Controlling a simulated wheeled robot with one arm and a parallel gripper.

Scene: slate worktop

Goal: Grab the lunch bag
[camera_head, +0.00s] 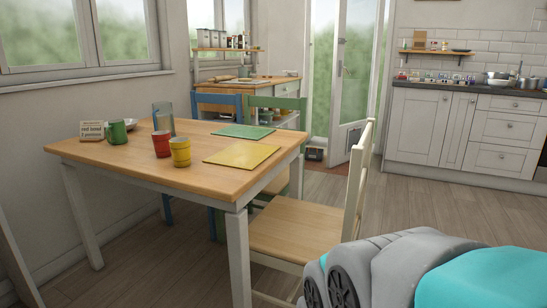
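I cannot make out a lunch bag anywhere in the head camera view. A small dark object (314,153) with some red on it sits on the floor by the glazed door, too small to identify. My gripper is not in view. A grey and teal part of my own body fills the bottom right corner.
A wooden table (110,152) holds red, yellow and green cups, a glass, a small sign and green and yellow mats. A cream chair (300,228) stands at its right side. White cabinets (430,125) with a dark slate worktop are at back right. Floor (440,205) between is clear.

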